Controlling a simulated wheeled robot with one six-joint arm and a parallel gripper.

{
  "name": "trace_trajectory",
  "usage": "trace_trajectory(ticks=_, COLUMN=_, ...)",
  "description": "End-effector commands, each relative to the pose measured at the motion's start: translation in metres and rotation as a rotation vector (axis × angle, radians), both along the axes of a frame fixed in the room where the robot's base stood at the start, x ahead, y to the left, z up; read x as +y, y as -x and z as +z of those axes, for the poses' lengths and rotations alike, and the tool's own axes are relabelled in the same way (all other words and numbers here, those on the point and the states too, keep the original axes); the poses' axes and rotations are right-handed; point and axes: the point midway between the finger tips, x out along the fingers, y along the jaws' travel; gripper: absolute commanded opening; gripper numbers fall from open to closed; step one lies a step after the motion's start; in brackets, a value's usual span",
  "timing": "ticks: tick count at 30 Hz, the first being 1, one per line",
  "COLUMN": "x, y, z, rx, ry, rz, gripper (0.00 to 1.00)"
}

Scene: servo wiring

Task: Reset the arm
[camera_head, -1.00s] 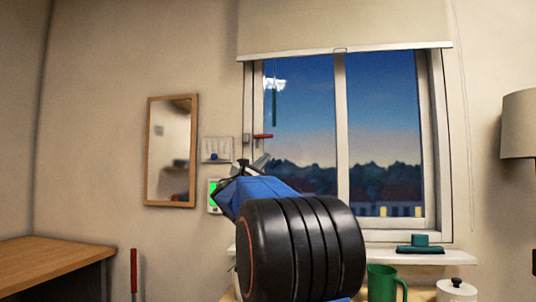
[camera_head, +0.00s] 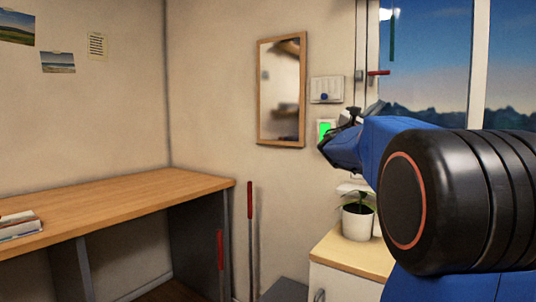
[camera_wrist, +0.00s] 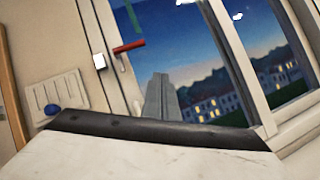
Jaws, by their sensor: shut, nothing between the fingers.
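My arm, blue with a large black ribbed joint, reaches in from the right in the head view. My gripper (camera_head: 374,109) is at its far end, raised in front of the wall below the window's red handle. It is small there and partly hidden by the blue wrist. In the wrist view a grey finger part of my gripper (camera_wrist: 160,97) stands up against the window, behind a dark bar and a pale surface. The gripper is shut and empty.
A wooden desk (camera_head: 120,205) with a book (camera_head: 19,226) stands at left. A potted plant (camera_head: 358,220) stands on a cabinet (camera_head: 345,258) below my wrist. A mirror (camera_head: 281,90), a panel with a blue knob (camera_head: 327,89) and the window (camera_head: 432,55) are on the wall behind.

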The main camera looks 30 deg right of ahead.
Motion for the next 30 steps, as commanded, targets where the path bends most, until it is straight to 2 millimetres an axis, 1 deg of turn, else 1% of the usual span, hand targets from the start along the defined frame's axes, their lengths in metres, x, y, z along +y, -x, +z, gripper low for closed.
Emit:
trace_trajectory(ticks=4, x=0.000, y=0.000, z=-0.001, rx=-0.002, ry=-0.003, rz=0.001, gripper=0.00)
trace_trajectory(ticks=6, x=0.003, y=0.003, z=-0.004, rx=-0.016, ry=-0.021, rz=0.006, gripper=0.00)
trace_trajectory(ticks=8, x=0.007, y=0.007, z=-0.012, rx=-0.041, ry=-0.057, rz=0.017, gripper=0.00)
trace_trajectory(ticks=11, x=0.018, y=0.020, z=-0.036, rx=-0.114, ry=-0.164, rz=0.043, gripper=0.00)
trace_trajectory(ticks=14, x=0.035, y=0.037, z=-0.072, rx=-0.214, ry=-0.310, rz=0.074, gripper=0.00)
trace_trajectory(ticks=15, x=0.043, y=0.043, z=-0.089, rx=-0.253, ry=-0.374, rz=0.085, gripper=0.00)
trace_trajectory(ticks=20, x=0.079, y=0.067, z=-0.157, rx=-0.409, ry=-0.623, rz=0.118, gripper=0.00)
trace_trajectory(ticks=21, x=0.089, y=0.072, z=-0.174, rx=-0.445, ry=-0.686, rz=0.124, gripper=0.00)
trace_trajectory(ticks=23, x=0.106, y=0.081, z=-0.201, rx=-0.500, ry=-0.781, rz=0.129, gripper=0.00)
trace_trajectory(ticks=24, x=0.118, y=0.086, z=-0.219, rx=-0.535, ry=-0.845, rz=0.131, gripper=0.00)
trace_trajectory(ticks=26, x=0.137, y=0.094, z=-0.246, rx=-0.588, ry=-0.942, rz=0.131, gripper=0.00)
trace_trajectory(ticks=27, x=0.150, y=0.099, z=-0.264, rx=-0.622, ry=-1.007, rz=0.129, gripper=0.00)
trace_trajectory(ticks=29, x=0.172, y=0.107, z=-0.290, rx=-0.672, ry=-1.103, rz=0.123, gripper=0.00)
trace_trajectory(ticks=30, x=0.186, y=0.113, z=-0.307, rx=-0.705, ry=-1.168, rz=0.117, gripper=0.00)
